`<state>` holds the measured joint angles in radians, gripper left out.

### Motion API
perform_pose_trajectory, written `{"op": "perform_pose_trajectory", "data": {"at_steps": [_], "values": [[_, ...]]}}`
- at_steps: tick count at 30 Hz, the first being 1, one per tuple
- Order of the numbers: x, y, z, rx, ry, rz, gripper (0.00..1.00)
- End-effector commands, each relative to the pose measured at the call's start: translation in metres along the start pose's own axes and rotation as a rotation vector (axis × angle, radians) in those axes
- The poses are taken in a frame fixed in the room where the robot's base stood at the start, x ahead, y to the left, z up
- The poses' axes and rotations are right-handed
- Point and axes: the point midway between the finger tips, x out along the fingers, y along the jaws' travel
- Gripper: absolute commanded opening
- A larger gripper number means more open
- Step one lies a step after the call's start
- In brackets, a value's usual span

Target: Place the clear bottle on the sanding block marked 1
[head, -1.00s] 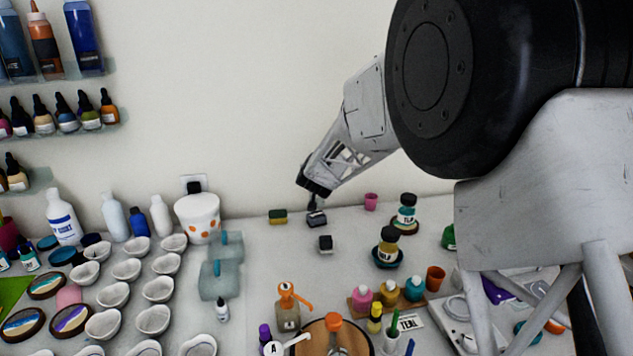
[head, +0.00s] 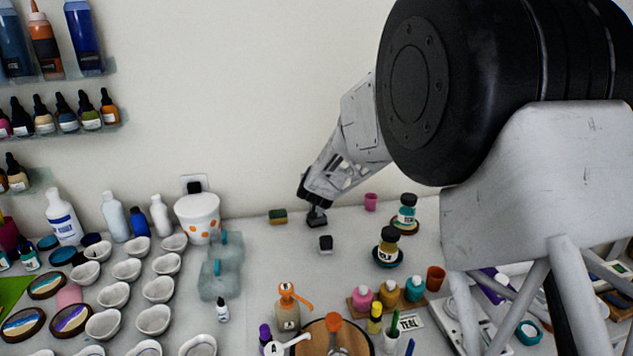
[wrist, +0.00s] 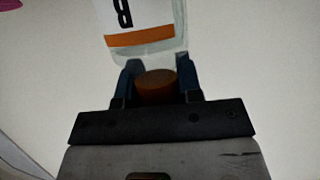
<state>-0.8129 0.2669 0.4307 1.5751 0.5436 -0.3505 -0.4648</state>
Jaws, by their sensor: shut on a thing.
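In the wrist view my gripper (wrist: 158,84) is shut on the orange-brown cap of the clear bottle (wrist: 145,38). In the head view my gripper (head: 316,207) is low near the back wall, and the bottle cannot be made out there. A dark sanding block (head: 317,222) shows directly under the gripper, partly covered; contact cannot be told. Another small dark block with a pale top (head: 325,243) lies nearer the camera. The numbers on the blocks are unreadable.
A yellow-green sponge (head: 278,216) lies left of the gripper and a pink cup (head: 371,202) right. Dark-capped jars (head: 388,247) stand to the right. A spotted white bucket (head: 198,218) and many small bowls fill the left. The table around the nearer block is clear.

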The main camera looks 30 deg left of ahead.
Motion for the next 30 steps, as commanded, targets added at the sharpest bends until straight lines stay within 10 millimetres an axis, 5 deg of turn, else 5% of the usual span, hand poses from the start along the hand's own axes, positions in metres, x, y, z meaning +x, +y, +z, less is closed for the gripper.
{"op": "perform_pose_trajectory", "data": {"at_steps": [8,9,13,30], "values": [[0.0012,-0.0001,0.0025,-0.001,0.0,0.0,0.0],[0.0011,-0.0001,0.0027,-0.001,0.0,0.0,0.39],[0.0011,-0.0001,0.0027,-0.001,-0.001,0.0,0.59],[-0.0069,-0.0001,0.0001,0.0,-0.001,0.0,0.59]]}}
